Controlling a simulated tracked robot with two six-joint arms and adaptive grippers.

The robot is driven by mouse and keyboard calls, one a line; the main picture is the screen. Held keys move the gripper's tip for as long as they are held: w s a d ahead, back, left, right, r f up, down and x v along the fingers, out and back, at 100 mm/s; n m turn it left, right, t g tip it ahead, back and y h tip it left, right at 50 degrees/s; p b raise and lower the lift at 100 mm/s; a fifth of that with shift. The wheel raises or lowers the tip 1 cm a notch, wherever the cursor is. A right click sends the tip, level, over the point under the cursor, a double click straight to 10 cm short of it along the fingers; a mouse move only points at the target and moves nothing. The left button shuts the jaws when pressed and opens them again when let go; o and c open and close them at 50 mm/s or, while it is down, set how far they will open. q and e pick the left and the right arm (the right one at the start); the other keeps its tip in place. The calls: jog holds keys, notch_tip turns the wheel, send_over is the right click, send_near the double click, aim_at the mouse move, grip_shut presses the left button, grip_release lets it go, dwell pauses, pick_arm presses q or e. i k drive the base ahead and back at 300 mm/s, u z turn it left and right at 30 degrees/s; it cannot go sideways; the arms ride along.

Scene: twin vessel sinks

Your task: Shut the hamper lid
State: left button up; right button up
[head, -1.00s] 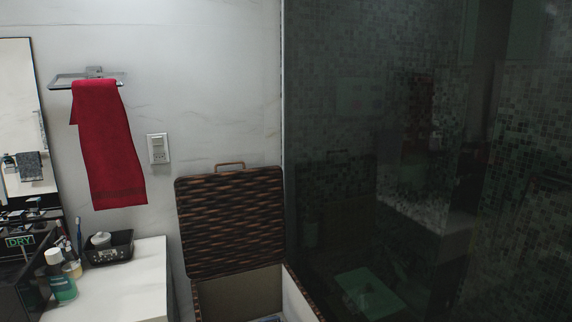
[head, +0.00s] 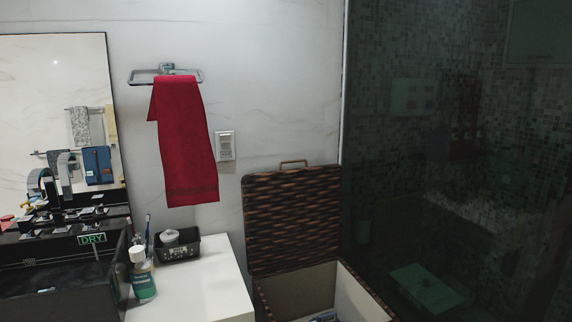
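The hamper (head: 372,289) is a brown woven box at the lower middle right, with a pale lining. Its lid (head: 292,222) stands open and upright near the wall, with a small handle (head: 294,163) on its top edge. Something dark, partly cut off by the bottom edge of the view, lies inside the hamper. Neither of my grippers shows in the head view.
A white counter (head: 205,286) stands left of the hamper, with a black tray (head: 178,249) and a green bottle (head: 143,280) on it. A red towel (head: 184,140) hangs above. A dark glass panel (head: 440,150) rises right of the hamper.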

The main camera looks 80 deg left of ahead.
aim_at(292, 217)
jog(key=u, duration=0.1)
jog(key=k, duration=0.45)
jog(key=z, duration=1.8)
jog(key=i, duration=0.1)
jog(key=u, duration=3.7)
jog(key=i, duration=0.65)
jog(key=u, duration=0.05)
jog(key=i, duration=0.35)
jog(key=z, duration=0.25)
jog(key=k, duration=0.7)
jog(key=u, duration=0.25)
jog(key=i, duration=0.75)
jog(key=z, duration=0.1)
